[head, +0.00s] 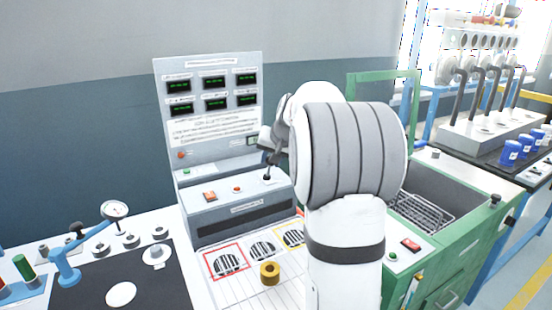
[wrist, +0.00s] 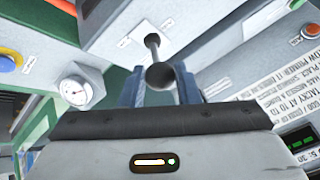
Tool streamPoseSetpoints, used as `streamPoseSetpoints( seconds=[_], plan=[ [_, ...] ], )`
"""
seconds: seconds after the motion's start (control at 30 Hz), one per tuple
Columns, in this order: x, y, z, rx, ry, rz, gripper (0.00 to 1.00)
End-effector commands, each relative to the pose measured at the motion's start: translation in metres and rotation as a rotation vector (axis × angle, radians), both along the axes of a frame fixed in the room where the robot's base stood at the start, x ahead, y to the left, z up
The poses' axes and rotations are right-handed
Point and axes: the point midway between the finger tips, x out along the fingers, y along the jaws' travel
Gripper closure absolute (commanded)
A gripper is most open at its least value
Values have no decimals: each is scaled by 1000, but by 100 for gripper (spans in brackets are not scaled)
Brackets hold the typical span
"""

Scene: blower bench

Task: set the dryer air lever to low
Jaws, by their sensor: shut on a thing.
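The dryer air lever (wrist: 152,44) is a dark rod with a round knob, rising from a pale panel in the wrist view. My gripper (wrist: 160,86) has its two blue-grey fingers on either side of the knob and is shut on it. In the head view the lever (head: 267,173) stands at the right end of the grey control box (head: 238,205). My arm hides part of the gripper there. The lever's markings are too small to read.
A panel with several green displays (head: 211,91) stands behind the box. A green-framed basin (head: 426,212) is to the right. A gauge (wrist: 75,86) shows in the wrist view.

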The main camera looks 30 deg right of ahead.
Motion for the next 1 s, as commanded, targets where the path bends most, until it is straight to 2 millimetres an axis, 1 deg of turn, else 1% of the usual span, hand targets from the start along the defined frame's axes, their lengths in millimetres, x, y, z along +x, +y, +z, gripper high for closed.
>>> streamPoseSetpoints(
  seconds=[0.03, 0.17, 0.2, 0.43, 0.47, 0.73, 0.87, 1.0],
  plan=[
    [-3, 0, -6, 5, 16, 2, 100],
    [-3, 0, -7, 6, 18, 2, 100],
    [-3, 0, -7, 5, 18, 1, 69],
    [-2, -1, -5, 4, 12, 0, 51],
    [-2, -1, -5, 3, 11, 0, 49],
    [-3, -1, 0, 2, 7, -1, 49],
    [-12, -1, 14, 1, 5, -2, 49],
    [-26, -2, 35, 2, 6, -2, 49]
  ],
)
